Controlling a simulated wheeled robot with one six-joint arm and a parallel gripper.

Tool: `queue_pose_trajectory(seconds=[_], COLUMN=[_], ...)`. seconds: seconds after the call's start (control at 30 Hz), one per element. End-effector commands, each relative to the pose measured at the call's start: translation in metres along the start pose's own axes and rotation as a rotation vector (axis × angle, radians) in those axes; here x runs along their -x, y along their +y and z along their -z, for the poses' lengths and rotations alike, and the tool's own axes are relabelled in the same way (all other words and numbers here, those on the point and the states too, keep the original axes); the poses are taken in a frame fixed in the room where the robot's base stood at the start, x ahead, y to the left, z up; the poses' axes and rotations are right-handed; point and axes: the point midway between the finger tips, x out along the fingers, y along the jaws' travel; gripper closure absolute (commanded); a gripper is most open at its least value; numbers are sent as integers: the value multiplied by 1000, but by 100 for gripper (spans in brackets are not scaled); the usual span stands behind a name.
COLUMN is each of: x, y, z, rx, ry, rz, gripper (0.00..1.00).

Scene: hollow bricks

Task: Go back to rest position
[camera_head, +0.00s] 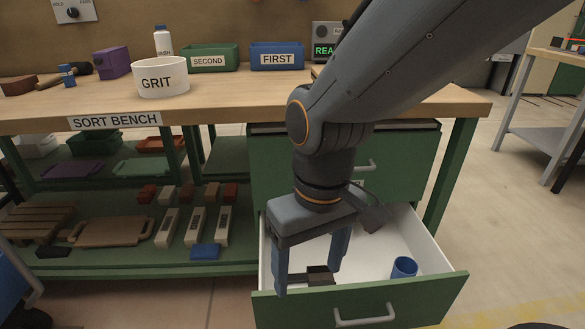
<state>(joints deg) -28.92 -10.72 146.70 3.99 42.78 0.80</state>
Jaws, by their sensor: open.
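My gripper (312,268) points down over the open lower drawer (362,311) of the green cabinet. Its two blue-grey fingers are apart. A small dark brown block (319,275) shows between and behind the fingers in the drawer; I cannot tell how far below the fingertips it lies. A blue cylinder (404,267) stands in the right part of the drawer, apart from the gripper. My arm hides part of the cabinet and the bench.
The sort bench (215,97) holds a white GRIT bowl (161,78), a green SECOND bin (209,60) and a blue FIRST bin (277,58). A purple box (113,61) stands at left. Shelves below hold bricks and boards.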

Motion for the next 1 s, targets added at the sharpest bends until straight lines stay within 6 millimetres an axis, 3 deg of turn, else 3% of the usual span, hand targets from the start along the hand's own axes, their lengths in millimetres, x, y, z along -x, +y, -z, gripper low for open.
queue_pose_trajectory(seconds=[0.93, 1.0], x=[0, 8], y=[0, 3], z=[0, -1], rx=[-1, -14], ry=[0, 0], rz=[0, -2], gripper=[30, 30])
